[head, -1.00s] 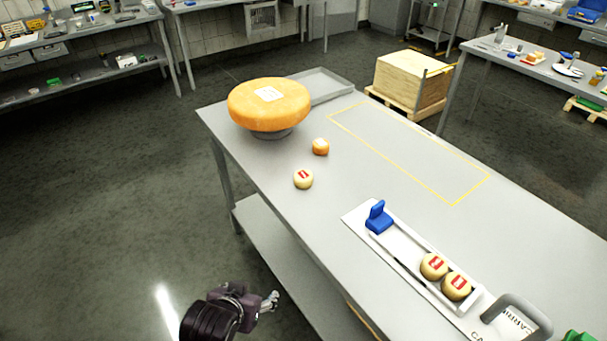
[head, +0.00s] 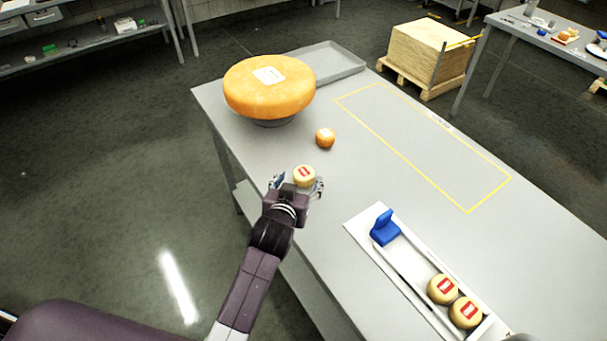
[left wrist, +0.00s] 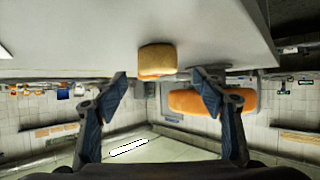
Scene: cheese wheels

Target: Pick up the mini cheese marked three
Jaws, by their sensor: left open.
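A pale mini cheese (head: 304,175) with a red label sits near the left edge of the steel table; the number on it is too small to read. My left gripper (head: 298,183) is open at this cheese, with a finger on either side and nothing held. In the left wrist view, which looks upside down, the cheese (left wrist: 157,61) is centred just beyond the open fingertips. Two more pale mini cheeses with red labels, a nearer one (head: 465,313) and a farther one (head: 442,289), lie in a white tray (head: 412,270). My right gripper is not in view.
A small orange cheese (head: 325,138) stands just behind the pale one. A large orange wheel (head: 268,88) sits on a stand at the far left. A blue block (head: 385,229) is at the tray's far end. The yellow-outlined area (head: 425,145) is empty.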

